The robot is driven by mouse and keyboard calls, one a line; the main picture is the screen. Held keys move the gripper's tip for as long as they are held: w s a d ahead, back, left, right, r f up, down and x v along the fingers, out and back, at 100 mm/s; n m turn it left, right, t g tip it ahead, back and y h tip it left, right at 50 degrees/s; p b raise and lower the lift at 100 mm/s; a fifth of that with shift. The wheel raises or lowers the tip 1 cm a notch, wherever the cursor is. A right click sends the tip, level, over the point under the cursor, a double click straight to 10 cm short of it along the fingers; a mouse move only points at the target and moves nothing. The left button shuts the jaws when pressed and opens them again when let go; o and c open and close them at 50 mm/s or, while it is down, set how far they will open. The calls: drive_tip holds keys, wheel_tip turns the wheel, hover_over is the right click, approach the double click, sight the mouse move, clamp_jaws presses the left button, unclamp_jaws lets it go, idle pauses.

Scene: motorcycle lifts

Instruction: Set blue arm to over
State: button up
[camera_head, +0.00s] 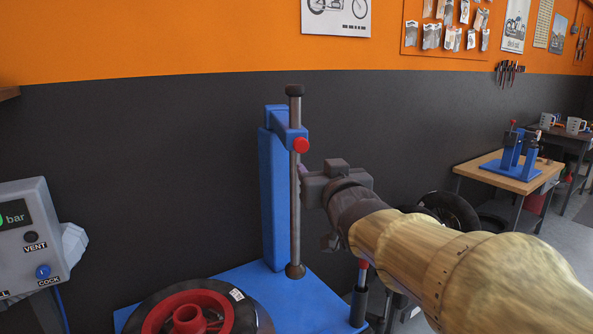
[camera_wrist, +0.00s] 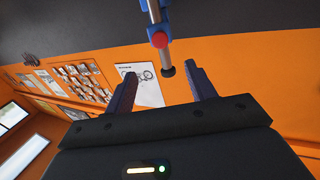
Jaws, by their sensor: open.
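The blue arm (camera_head: 287,128) sticks out from the top of a blue post (camera_head: 272,200). It carries an upright grey rod (camera_head: 295,215) with a dark cap on top and a dark foot near the blue base. A red knob (camera_head: 301,145) sits on the arm beside the rod. My gripper (camera_head: 308,178) is just right of the rod, a little below the knob; its fingers are mostly hidden. In the wrist view, my gripper (camera_wrist: 163,87) is open and empty. The inverted view shows the rod's cap (camera_wrist: 168,71) and red knob (camera_wrist: 160,40) beyond and between the fingertips.
A black wheel with a red hub (camera_head: 187,315) lies on the blue base (camera_head: 290,300) at the front. A grey control box (camera_head: 35,235) is at left. A short dark cylinder (camera_head: 359,305) stands at the base's right. Benches (camera_head: 512,172) stand far right.

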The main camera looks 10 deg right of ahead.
drive_tip(key=shift+f, duration=0.1)
drive_tip(key=shift+c, duration=1.4)
drive_tip(key=f+g, duration=0.1)
drive_tip(key=f, duration=0.2)
drive_tip(key=f+g, duration=0.1)
drive_tip(key=f, duration=0.3)
drive_tip(key=f+g, duration=0.1)
drive_tip(key=f, duration=0.2)
drive_tip(key=shift+s+d+f+m+h, duration=0.2)
drive_tip(key=shift+s+d+m+h, duration=0.1)
drive_tip(key=shift+d, duration=0.1)
clamp_jaws()
drive_tip(key=s+f+g, duration=0.6)
drive_tip(key=s+f, duration=0.2)
drive_tip(key=f, duration=0.5)
drive_tip(key=s+f+g, duration=0.6)
drive_tip(key=s+f, duration=0.3)
drive_tip(key=f, duration=0.4)
drive_tip(key=shift+s+a, duration=0.15)
drive_tip(key=shift+a, duration=0.25)
drive_tip(key=shift+s+d, duration=0.1)
drive_tip(key=shift+d, duration=0.05)
